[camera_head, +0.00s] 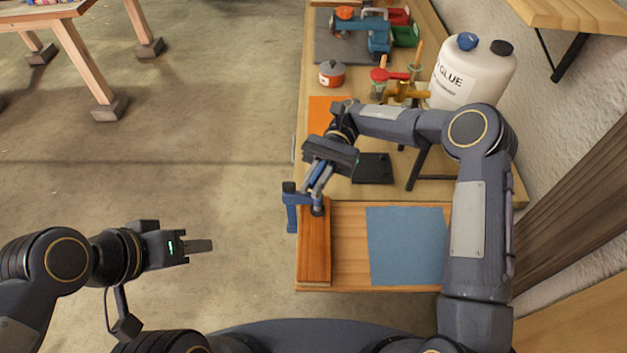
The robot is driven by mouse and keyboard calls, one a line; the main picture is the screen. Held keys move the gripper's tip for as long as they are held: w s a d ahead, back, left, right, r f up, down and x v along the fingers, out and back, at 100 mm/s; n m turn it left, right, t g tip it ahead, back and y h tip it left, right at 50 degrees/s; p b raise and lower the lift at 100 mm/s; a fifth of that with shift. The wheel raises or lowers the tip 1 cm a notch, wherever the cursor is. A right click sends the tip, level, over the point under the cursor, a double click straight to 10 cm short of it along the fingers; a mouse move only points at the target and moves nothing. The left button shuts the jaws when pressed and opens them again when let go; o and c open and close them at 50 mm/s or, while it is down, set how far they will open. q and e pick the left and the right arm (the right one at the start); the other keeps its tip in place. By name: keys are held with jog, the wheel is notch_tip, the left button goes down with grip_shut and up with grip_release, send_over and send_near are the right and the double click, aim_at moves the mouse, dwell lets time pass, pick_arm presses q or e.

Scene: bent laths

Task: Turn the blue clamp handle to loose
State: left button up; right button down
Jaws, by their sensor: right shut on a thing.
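The blue clamp (291,211) sits at the left edge of the bench, over the end of a reddish-brown wooden board (314,250). My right gripper (320,181) reaches down from above and is shut on the blue clamp handle, just above the clamp. Its fingers and body hide most of the handle, so its turn angle cannot be told. My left gripper (198,246) hangs over the floor to the left, apart from the bench. Its fingers overlap in this view, and whether they are parted cannot be seen.
A blue sheet (405,246) lies on the bench to the right. A black plate (373,168), a red pot (332,74), a white glue jug (470,72) and a blue vise (375,35) stand further back.

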jog(key=shift+f, duration=0.25)
jog(key=c, duration=1.5)
grip_release()
jog(key=shift+r, duration=0.15)
jog(key=shift+w+r, duration=0.1)
jog(key=shift+r, duration=0.5)
jog(key=s+r+b, duration=0.1)
jog(key=s+r, duration=0.3)
jog(key=s+r+b, duration=0.1)
jog(key=s+r, duration=0.3)
jog(key=s, duration=0.1)
jog(key=s+r+b, duration=0.1)
jog(key=s+r, duration=0.2)
jog(key=s, duration=0.2)
jog(key=shift+s+d+r, duration=0.1)
jog(key=shift+r, duration=0.3)
